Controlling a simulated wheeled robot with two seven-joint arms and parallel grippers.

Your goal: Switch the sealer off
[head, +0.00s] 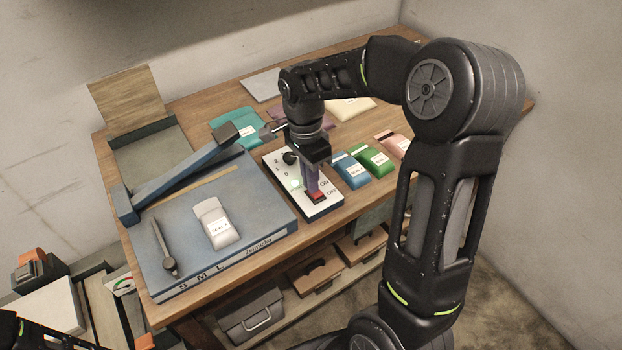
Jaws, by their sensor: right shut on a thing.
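The sealer (215,185) is a flat blue machine on the wooden table, with a hinged blue press arm (180,180) raised at a slant. At its right is a white control panel (278,172) with a black knob (290,158) by the marks 2, 1, 0. A pale green lamp (296,184) looks lit. A red rocker switch (316,196) in a dark frame sits by the ON and OFF marks. My right gripper (314,188) points down, shut on the switch and partly hiding it. My left gripper is out of view.
A white pouch (214,222) and a dark tool (164,248) lie on the sealer. Blue (350,171), green (372,160) and pink (394,144) packets lie right of the panel. A teal packet (230,128) lies behind. Bins (252,314) stand below.

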